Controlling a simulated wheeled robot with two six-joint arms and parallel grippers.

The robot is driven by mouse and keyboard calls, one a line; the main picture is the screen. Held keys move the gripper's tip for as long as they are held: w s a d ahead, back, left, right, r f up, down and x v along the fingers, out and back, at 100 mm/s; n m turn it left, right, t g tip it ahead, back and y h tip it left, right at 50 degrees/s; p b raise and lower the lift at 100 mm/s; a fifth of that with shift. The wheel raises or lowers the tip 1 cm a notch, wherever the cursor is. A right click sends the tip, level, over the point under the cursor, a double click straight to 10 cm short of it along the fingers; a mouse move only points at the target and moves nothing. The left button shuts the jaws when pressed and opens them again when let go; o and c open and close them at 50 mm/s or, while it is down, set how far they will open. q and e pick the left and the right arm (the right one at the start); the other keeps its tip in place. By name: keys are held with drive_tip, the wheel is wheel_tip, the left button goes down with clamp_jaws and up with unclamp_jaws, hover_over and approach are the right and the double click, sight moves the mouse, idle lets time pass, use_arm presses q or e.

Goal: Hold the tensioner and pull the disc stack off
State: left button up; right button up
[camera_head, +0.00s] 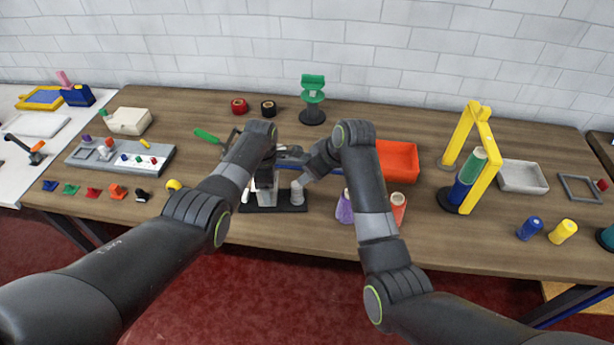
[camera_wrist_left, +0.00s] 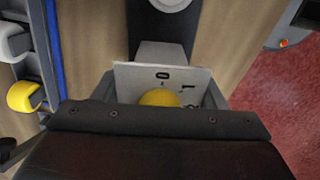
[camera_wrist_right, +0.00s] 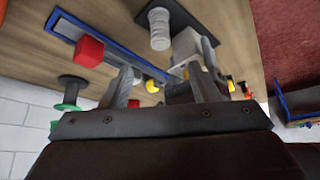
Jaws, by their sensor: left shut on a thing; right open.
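The tensioner stands on a black base plate (camera_head: 272,208) near the table's front edge, with a pale upright block (camera_wrist_right: 187,46). A grey ribbed disc stack (camera_head: 297,194) stands upright on the right part of the base; it also shows in the right wrist view (camera_wrist_right: 160,28). My left gripper (camera_head: 266,176) is shut on the tensioner's block. In the left wrist view a light slotted plate (camera_wrist_left: 185,82) and a yellow knob (camera_wrist_left: 160,97) show at the jaws. My right gripper (camera_head: 306,177) is open and empty, above and beside the disc stack; its fingers also show in the right wrist view (camera_wrist_right: 163,85).
A blue-edged strip with a red block (camera_wrist_right: 90,50) lies behind the tensioner. Purple (camera_head: 345,208) and orange (camera_head: 398,205) cones stand to the right. An orange bin (camera_head: 398,160) and yellow frame (camera_head: 484,170) are farther right. A green-topped stand (camera_head: 312,115) is behind.

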sight(298, 185)
drive_tip(key=shift+x, duration=5.7)
drive_tip(key=c, duration=1.1)
drive_tip(key=shift+r, duration=0.1)
